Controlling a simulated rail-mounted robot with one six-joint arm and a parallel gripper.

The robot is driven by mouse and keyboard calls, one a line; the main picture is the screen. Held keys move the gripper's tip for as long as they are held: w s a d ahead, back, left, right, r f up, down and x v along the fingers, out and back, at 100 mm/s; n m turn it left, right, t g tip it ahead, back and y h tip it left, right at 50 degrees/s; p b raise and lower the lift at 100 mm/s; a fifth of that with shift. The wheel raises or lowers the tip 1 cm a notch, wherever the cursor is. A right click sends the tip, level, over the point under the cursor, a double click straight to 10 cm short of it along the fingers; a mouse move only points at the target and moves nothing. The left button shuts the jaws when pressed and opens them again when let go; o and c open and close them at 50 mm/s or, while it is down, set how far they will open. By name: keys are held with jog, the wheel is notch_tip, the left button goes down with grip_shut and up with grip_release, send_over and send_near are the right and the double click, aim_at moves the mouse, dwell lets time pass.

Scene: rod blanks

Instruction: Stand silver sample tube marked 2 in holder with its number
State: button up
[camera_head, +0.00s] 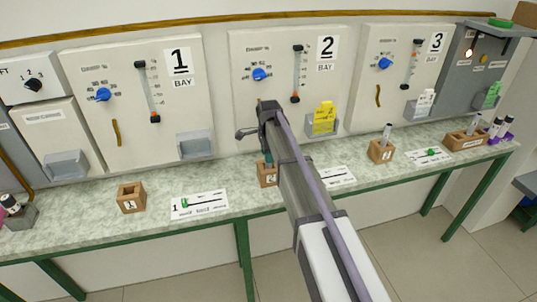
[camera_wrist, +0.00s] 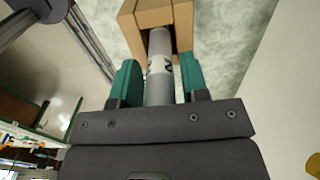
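The silver sample tube (camera_wrist: 159,88), with a dark mark that looks like a 2, has its lower end inside the square opening of a wooden holder (camera_wrist: 146,16). In the head view this holder, labelled 2 (camera_head: 268,178), stands on the bench below bay 2. My gripper (camera_wrist: 158,72) is over the holder with its teal fingers on either side of the tube. Narrow gaps show between fingers and tube, so it looks open around it. The tube's top is hidden by the gripper body, and in the head view my arm hides most of the tube.
Holder 1 (camera_head: 131,198) is empty at the left. Another holder (camera_head: 381,151) at the right carries a tube. A wooden rack (camera_head: 466,134) and a purple rack with tubes (camera_head: 500,131) stand far right. Cards (camera_head: 200,204) lie on the bench, and bay panels rise behind.

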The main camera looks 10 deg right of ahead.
jog(key=shift+o, duration=0.8)
jog(key=shift+r, duration=0.1)
notch_tip(320, 180, up, 12)
jog(key=p, duration=1.2)
jog(key=shift+r+p, duration=0.25)
jog(key=shift+p, duration=0.1)
jog(key=shift+s+f, duration=0.15)
jog(key=shift+s, duration=0.05)
jog(key=s+n, duration=1.7)
jog(key=s, duration=1.3)
